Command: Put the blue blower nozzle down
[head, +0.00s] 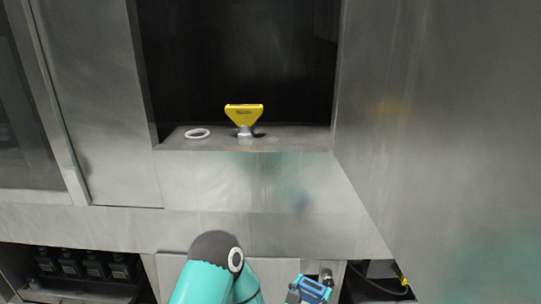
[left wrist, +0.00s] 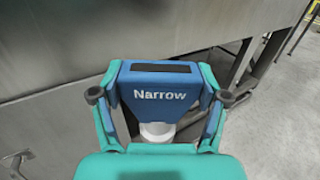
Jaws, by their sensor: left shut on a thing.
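The blue blower nozzle (left wrist: 150,90) is marked "Narrow" and has a dark slot along its top and a white neck below. My left gripper (left wrist: 160,98) is shut on it, with a finger on each side. In the head view the blue nozzle (head: 314,288) shows small at the bottom edge, below and to the right of the steel ledge (head: 292,141). It is held in front of the lower steel front, clear of the ledge. My right gripper is in neither view.
A yellow nozzle (head: 244,115) stands upright on the ledge in the dark opening. A white ring (head: 197,133) lies to its left. A steel panel (head: 440,130) bounds the right side. Dark bottles (head: 95,266) stand at lower left. A black hose (head: 378,291) shows at lower right.

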